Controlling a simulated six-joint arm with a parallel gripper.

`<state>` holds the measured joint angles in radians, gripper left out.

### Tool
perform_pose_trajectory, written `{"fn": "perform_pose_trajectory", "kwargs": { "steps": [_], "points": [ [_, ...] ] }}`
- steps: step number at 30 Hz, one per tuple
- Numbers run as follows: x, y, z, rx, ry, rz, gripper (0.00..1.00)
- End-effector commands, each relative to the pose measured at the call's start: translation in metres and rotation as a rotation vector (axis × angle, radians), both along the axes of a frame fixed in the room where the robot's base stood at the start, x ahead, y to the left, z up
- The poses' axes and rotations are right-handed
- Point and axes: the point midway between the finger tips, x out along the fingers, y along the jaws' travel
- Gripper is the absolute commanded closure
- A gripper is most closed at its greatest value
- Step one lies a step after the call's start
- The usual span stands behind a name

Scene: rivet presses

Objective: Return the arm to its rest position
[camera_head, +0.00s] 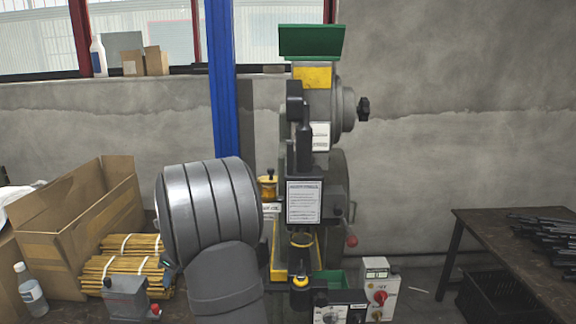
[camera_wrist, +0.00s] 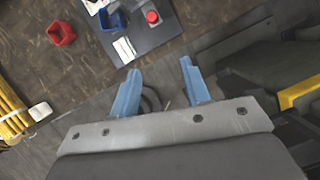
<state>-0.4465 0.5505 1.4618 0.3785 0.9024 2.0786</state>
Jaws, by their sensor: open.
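In the wrist view my gripper (camera_wrist: 160,88) shows two blue fingers spread apart with nothing between them. It hangs above the gap between the wooden table (camera_wrist: 45,45) and a dark machine part with a yellow bar (camera_wrist: 300,92). In the head view my grey arm fills the middle front, and my gripper is hidden there. The rivet press (camera_head: 310,150) stands behind and to the right of my arm, with a green tray (camera_head: 311,41) on top.
A control box with a red knob (camera_head: 378,290) stands right of the press. An open cardboard box (camera_head: 75,215) and bundled yellow strips (camera_head: 125,262) lie left. A red bin (camera_wrist: 60,33) and a blue bin (camera_wrist: 112,18) sit on the table. A side table (camera_head: 500,240) stands far right.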

Motion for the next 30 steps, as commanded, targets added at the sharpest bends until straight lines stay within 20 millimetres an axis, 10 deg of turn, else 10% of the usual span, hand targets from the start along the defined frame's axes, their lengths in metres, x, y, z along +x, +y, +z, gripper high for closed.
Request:
{"fn": "perform_pose_trajectory", "kwargs": {
  "steps": [3,30],
  "points": [
    [-0.001,-0.010,0.025,0.002,-0.005,-0.002,0.57],
    [-0.039,-0.049,-0.054,0.411,0.115,0.140,0.57]
  ]
}}
